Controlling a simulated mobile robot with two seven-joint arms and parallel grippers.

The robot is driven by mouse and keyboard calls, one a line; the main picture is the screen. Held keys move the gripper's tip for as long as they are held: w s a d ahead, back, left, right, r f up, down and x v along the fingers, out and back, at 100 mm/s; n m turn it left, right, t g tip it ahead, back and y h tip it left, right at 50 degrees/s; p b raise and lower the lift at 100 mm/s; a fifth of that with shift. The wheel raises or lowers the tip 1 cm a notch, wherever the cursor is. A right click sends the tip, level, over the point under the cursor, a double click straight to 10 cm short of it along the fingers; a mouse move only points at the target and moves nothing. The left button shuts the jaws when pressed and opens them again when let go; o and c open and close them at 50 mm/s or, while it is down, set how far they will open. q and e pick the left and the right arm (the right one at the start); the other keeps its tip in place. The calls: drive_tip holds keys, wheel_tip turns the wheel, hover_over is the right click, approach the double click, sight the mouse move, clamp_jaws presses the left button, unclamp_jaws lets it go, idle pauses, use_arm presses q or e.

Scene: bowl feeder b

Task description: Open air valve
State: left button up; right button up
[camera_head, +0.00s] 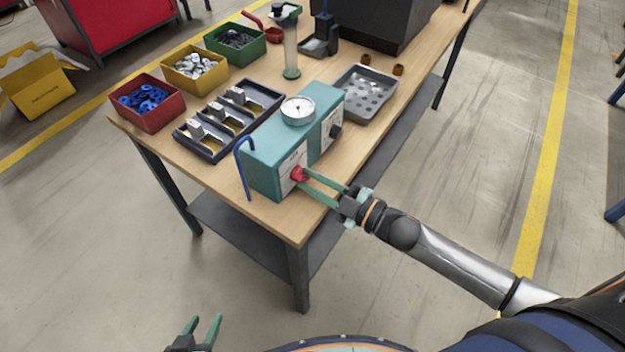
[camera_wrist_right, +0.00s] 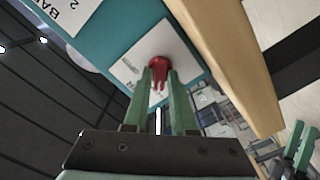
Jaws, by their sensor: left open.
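The red knob also shows in the right wrist view (camera_wrist_right: 159,64). My right gripper (camera_head: 303,178) is at the knob, its green fingertips on either side of the red handle and closed in on it. In the right wrist view, the fingertips partly hide the handle. My left gripper (camera_head: 203,327) is open and empty, low in the head view, away from the box.
A blue hooked tube (camera_head: 241,168) rises at the box's left end. A black knob (camera_head: 335,132) is farther along its front. A dark tray (camera_head: 213,152), red bin (camera_head: 146,112), yellow bin (camera_head: 194,75) and grey tray (camera_head: 382,84) stand around it. The floor in front is clear.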

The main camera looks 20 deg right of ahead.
clamp_jaws()
